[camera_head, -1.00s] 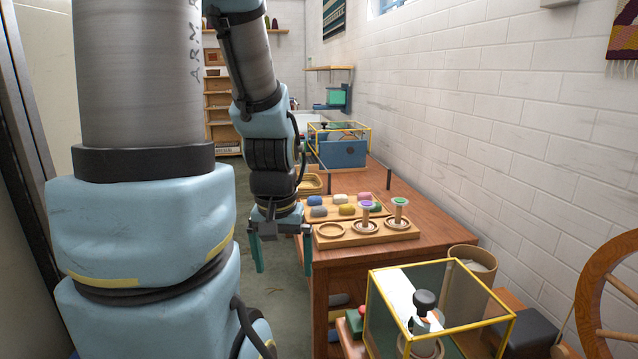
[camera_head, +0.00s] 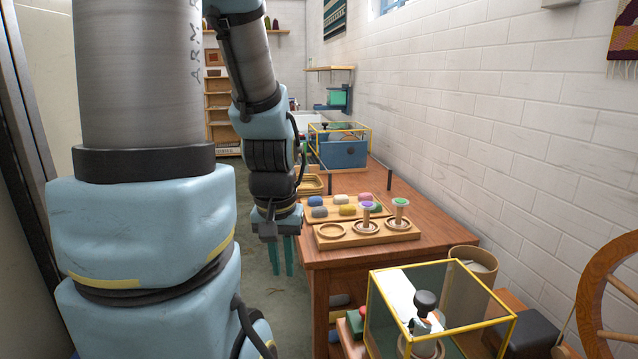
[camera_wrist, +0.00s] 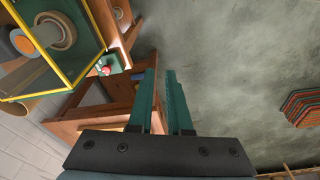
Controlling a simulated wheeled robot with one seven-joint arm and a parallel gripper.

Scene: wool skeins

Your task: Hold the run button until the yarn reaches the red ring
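The winding machine stands under a clear cover with a yellow frame (camera_head: 461,262) at the front right. Inside is a black knob (camera_head: 425,301) above a round spool. The cover's yellow frame also shows in the wrist view (camera_wrist: 84,82). A small red button (camera_wrist: 105,70) sits on a green box (camera_wrist: 113,61) beside the cover; in the head view the green box (camera_head: 355,323) is partly hidden. I cannot make out the yarn level or red ring. My gripper (camera_head: 282,275) points down, left of the table, apart from the button. Its teal fingers (camera_wrist: 161,70) have a narrow, empty gap.
The wooden table (camera_head: 440,215) holds a wooden stand (camera_head: 330,241) with two spools and a tray of coloured skeins (camera_head: 347,210). A cardboard tube (camera_head: 470,270) and a wooden wheel (camera_head: 590,290) stand at right. The floor (camera_wrist: 225,70) below my gripper is clear.

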